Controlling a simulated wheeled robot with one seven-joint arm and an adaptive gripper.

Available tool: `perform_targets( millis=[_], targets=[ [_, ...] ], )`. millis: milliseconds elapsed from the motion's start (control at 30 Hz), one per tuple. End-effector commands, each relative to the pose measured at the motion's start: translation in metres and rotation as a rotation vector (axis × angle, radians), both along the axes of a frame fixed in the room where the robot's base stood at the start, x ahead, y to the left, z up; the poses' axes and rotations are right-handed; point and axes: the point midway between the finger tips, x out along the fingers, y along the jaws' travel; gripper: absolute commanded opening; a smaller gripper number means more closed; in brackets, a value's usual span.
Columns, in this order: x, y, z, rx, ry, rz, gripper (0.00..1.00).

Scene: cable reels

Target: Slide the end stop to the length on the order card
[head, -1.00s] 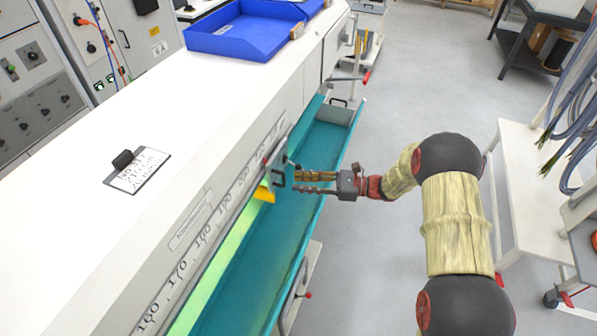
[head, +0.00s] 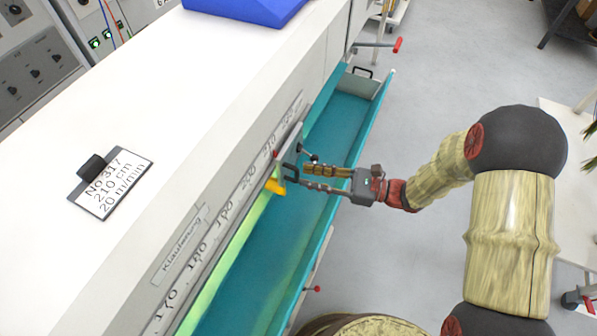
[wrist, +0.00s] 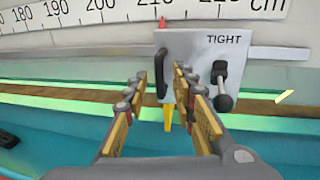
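The end stop (wrist: 198,52) is a grey plate on the rail, with a black handle (wrist: 161,77) at its left. A black ball-knob lever (wrist: 222,88) hangs down under the word TIGHT. Its red pointer (wrist: 163,22) stands a little right of the 210 label on the scale (wrist: 95,8); the exact reading is cut off. The order card (head: 111,186) reads No 317, 210 cm, 20 m/min. My gripper (wrist: 162,88) is open, its fingers to either side of the handle in the wrist view. In the head view, my gripper (head: 303,177) is close to the end stop; contact is unclear.
A teal trough (head: 262,250) runs below the rail. The white bench top (head: 60,260) carries the card, and a blue tray (head: 245,8) stands at its far end. A red-tipped lever (head: 397,45) sticks out at the far end.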

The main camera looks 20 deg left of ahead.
Motion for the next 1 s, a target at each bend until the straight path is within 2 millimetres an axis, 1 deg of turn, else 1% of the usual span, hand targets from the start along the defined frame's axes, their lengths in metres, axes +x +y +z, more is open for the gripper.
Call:
perform_targets(
  millis=[33, 100, 300, 433, 633, 1000],
  targets=[
    [-0.002, 0.009, -0.002, 0.000, -0.002, 0.003, 0.26],
    [-0.003, 0.019, -0.001, 0.001, -0.002, 0.003, 0.26],
    [-0.005, 0.038, -0.001, 0.001, 0.000, 0.001, 0.26],
    [-0.005, 0.042, 0.000, 0.000, 0.001, -0.001, 0.26],
    [-0.004, 0.042, 0.000, 0.001, 0.001, -0.001, 0.26],
    [-0.004, 0.042, 0.000, 0.001, 0.001, -0.001, 0.06]
  ],
)
